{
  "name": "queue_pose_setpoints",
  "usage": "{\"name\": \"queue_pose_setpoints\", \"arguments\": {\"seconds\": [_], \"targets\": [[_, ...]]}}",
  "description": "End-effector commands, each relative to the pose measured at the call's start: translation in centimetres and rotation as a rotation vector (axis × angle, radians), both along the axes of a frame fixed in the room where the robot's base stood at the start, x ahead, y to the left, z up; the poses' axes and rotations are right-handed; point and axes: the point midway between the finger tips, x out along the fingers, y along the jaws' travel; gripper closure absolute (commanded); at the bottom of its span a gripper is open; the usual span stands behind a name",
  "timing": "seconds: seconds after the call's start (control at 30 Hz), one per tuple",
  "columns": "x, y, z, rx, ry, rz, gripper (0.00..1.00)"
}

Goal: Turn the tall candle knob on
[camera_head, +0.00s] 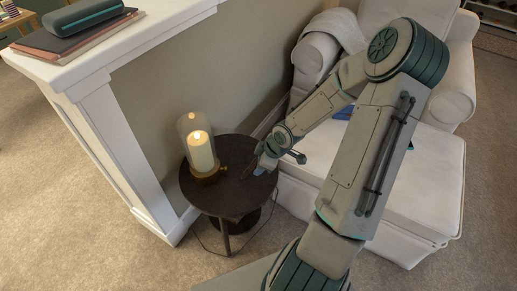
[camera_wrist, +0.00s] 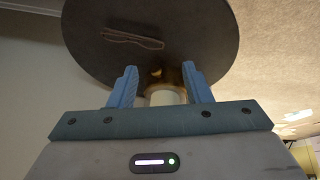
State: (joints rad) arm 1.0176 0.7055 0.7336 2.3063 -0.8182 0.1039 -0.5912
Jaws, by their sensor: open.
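The tall candle (camera_head: 201,153) is a cream pillar inside a clear glass cylinder on a brass base (camera_head: 204,175). A warm glow shows at its top. A small brass knob (camera_head: 223,168) sticks out from the base on the side facing my gripper. My gripper (camera_head: 252,169) is beside the knob, to its right, low over the table and apart from it. In the wrist view, my open blue fingers (camera_wrist: 157,82) frame the small knob (camera_wrist: 156,72) and part of the pale candle (camera_wrist: 164,97). Nothing is held.
The candle stands on a round dark table (camera_head: 232,205), also in the wrist view (camera_wrist: 205,30). A thin brown loop (camera_wrist: 132,40) lies on it. A white armchair (camera_head: 400,190) is close on the right. A white-topped half wall (camera_head: 120,45) with books rises on the left.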

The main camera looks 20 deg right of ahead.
Motion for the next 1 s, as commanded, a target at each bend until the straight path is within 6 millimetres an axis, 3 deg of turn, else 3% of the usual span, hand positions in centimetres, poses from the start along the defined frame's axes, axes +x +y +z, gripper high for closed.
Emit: {"name": "queue_pose_setpoints", "arguments": {"seconds": [0.47,1.0], "targets": [[-2.5,-0.1,5.6,-0.149,0.205,-0.147,0.55],[-5.3,2.7,12.6,-0.185,0.344,-0.31,0.55]]}}
